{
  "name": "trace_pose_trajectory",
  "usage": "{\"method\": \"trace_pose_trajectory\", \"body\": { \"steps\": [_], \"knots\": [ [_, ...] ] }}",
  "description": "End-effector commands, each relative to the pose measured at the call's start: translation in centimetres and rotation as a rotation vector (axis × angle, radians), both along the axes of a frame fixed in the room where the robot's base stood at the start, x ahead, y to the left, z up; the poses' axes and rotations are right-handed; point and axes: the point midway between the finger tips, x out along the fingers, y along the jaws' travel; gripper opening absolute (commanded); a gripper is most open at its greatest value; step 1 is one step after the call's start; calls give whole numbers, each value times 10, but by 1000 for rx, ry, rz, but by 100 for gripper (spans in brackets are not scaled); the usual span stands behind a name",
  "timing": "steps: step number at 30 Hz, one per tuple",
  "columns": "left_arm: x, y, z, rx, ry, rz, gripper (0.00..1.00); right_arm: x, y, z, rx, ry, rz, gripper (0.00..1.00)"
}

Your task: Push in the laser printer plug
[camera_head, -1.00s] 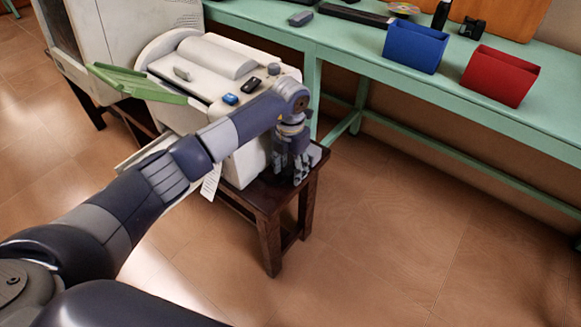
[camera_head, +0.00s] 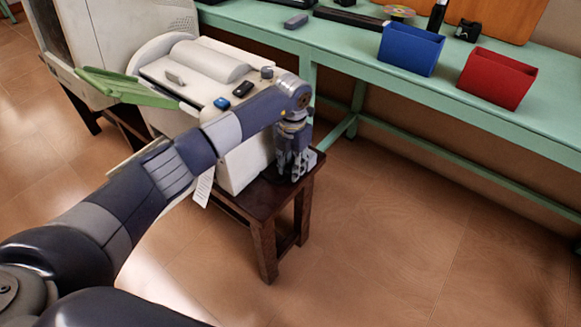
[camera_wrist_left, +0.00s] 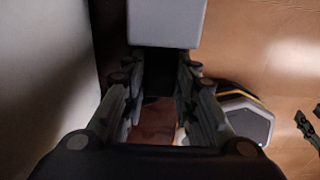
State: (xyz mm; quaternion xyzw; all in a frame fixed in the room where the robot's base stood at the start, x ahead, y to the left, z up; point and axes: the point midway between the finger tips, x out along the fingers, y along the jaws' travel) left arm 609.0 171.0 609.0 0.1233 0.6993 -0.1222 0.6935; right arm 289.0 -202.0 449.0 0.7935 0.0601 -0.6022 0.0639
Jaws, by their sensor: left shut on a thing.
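The white laser printer (camera_head: 238,165) stands on a small dark wooden table. My left gripper (camera_head: 292,174) points down beside its right side, low over the table corner. In the left wrist view my left gripper (camera_wrist_left: 160,80) is closed in on a dark piece (camera_wrist_left: 158,84) between its fingertips, which seems to be the plug. A pale grey block (camera_wrist_left: 166,22) lies just beyond the fingertips. I cannot tell whether the dark piece touches or enters it. In the head view the fingers hide the plug. My right gripper is not in view.
The dark wooden table (camera_head: 262,205) is small and its top is mostly covered. A green workbench (camera_head: 345,62) behind bears a blue bin (camera_head: 410,48) and a red bin (camera_head: 497,78). A green tray (camera_head: 128,88) juts out at left. Floor at right is clear.

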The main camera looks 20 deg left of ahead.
Motion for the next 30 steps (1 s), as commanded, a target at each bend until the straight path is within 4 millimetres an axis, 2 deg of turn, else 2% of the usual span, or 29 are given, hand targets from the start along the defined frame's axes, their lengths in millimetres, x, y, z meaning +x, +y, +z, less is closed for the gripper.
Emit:
{"method": "trace_pose_trajectory", "body": {
  "steps": [5,6,8,20,23,30],
  "knots": [
    [5,-2,3,-6,-19,1,0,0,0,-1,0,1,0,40],
    [5,-2,4,-5,-20,1,35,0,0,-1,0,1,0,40],
    [5,-2,4,-5,-19,1,47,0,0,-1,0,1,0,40],
    [3,-1,7,-4,-14,1,47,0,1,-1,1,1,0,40],
    [4,-1,19,-3,-15,1,47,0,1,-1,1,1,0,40],
    [5,-1,70,-2,-18,0,47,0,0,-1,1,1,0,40]
  ]
}}
